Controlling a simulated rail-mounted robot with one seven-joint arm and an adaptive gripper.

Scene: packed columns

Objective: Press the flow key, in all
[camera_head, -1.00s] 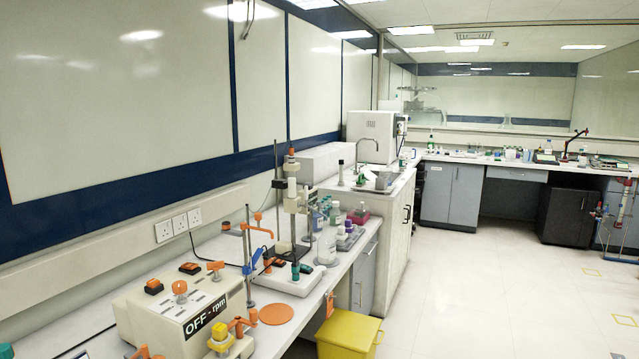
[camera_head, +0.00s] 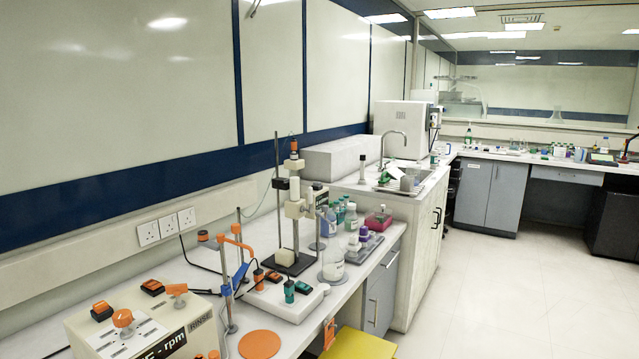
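A beige box-shaped unit (camera_head: 75,322) stands at the lower left of the bench, cut off by the bottom edge. No key marked "flow" can be read. A white unit (camera_head: 318,294) behind it carries small green and orange-topped parts, too small to read. My gripper is not in view.
Stands with orange clamps (camera_head: 236,240) and a tall column stand (camera_head: 296,190) rise from the bench. An orange disc (camera_head: 260,344) lies at the front. A yellow bin (camera_head: 360,345) is on the floor. The floor to the right is clear.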

